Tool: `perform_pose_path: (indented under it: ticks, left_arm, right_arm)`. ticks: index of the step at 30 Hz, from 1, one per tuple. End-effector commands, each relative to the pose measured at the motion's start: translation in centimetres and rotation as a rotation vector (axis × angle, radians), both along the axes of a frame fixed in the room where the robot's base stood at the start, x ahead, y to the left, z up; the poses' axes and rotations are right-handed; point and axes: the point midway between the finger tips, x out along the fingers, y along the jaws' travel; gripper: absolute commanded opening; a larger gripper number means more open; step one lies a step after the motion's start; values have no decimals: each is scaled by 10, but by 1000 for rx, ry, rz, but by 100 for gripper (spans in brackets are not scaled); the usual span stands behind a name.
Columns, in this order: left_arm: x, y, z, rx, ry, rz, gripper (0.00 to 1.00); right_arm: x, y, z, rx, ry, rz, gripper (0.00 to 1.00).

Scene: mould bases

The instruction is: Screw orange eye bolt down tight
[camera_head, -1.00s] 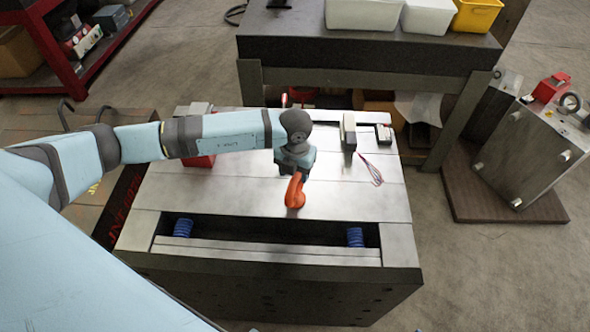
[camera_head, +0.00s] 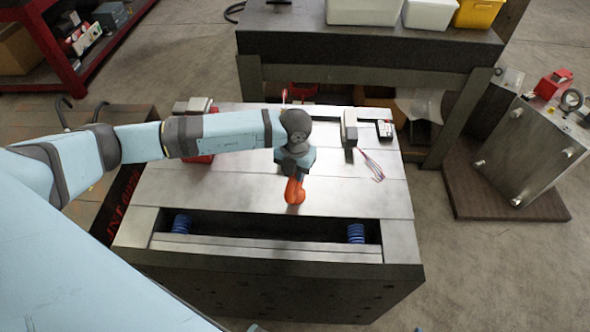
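My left gripper (camera_head: 294,172) points down over the top plate of the steel mould base (camera_head: 225,200), near its middle. The orange eye bolt (camera_head: 295,192) shows directly below the gripper, over the plate. The gripper hides the upper part of the bolt, and its fingers cannot be made out, so I cannot tell whether they are shut on it. The bolt's thread and seat are hidden too. My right gripper is not in view.
Blue springs (camera_head: 182,224) sit in the front slot of the mould base. A grey block (camera_head: 349,128) and a bundle of thin wires (camera_head: 372,165) lie at the right. A dark bench (camera_head: 370,48) stands behind. Another mould block (camera_head: 530,150) stands on a board at right.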

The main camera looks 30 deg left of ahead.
Motion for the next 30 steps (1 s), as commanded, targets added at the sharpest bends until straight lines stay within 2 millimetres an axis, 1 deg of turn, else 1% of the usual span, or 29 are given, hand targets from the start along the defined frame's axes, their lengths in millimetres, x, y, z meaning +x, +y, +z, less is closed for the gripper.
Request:
perform_pose_path:
  ticks: [1,3,4,7,11,12,15,16,19,20,25,26,30]
  left_arm:
    - [0,0,0,0,0,0,12]
    - [0,0,0,0,0,0,0]
    - [0,0,0,0,0,0,23]
    - [0,0,0,0,0,0,0]
    - [0,0,0,0,0,0,0]
    - [2,0,3,-2,-5,0,0]
    - [2,0,2,-1,-6,-34,0]
    - [2,0,3,-1,-6,-37,30]
    - [2,0,3,-2,-4,-35,53]
    - [2,0,2,-1,-4,-35,55]
    - [1,0,1,-1,-2,-35,55]
    - [-1,1,-2,2,3,-35,55]
    - [0,0,3,1,1,-35,55]
  right_arm:
    - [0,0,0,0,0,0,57]
    - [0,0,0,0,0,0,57]
    - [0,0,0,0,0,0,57]
    - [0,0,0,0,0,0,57]
    - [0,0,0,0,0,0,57]
    - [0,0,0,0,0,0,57]
    - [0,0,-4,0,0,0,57]
    - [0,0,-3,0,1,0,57]
    - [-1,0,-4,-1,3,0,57]
    - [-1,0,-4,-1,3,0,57]
    - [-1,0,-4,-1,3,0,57]
    - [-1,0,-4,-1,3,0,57]
    - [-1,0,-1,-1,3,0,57]
